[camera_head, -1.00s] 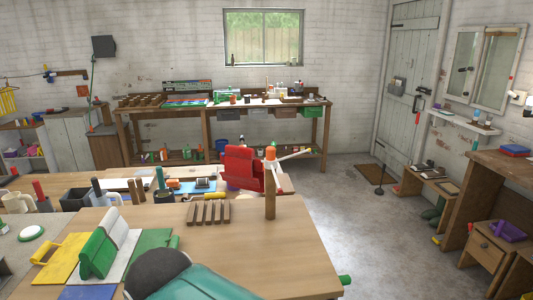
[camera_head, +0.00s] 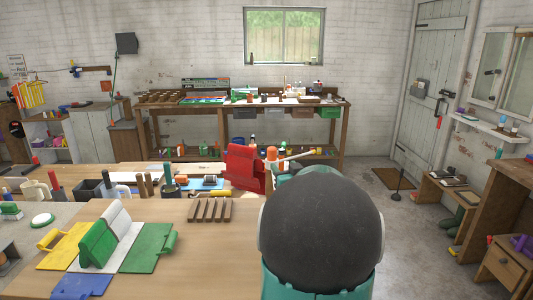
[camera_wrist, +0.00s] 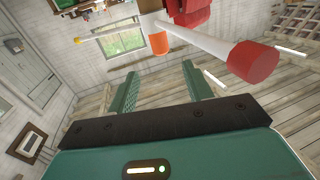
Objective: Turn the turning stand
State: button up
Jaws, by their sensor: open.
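In the wrist view the white rod (camera_wrist: 207,43) runs from beside the orange cap (camera_wrist: 158,44) to a red knob (camera_wrist: 252,61). My gripper (camera_wrist: 158,70) is open and empty, its two teal fingers apart, with the rod and knob beyond the fingers and to the right. In the head view my arm hides the gripper and the post's lower part.
The stand is at the table (camera_head: 180,225), with a row of brown slats (camera_head: 209,210) left of my arm. Yellow, white, green and blue hinged boards (camera_head: 150,249) lie at the front left. Mugs and tools stand farther left.

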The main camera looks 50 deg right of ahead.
aim_at(273, 154)
jog(key=x, duration=1.3)
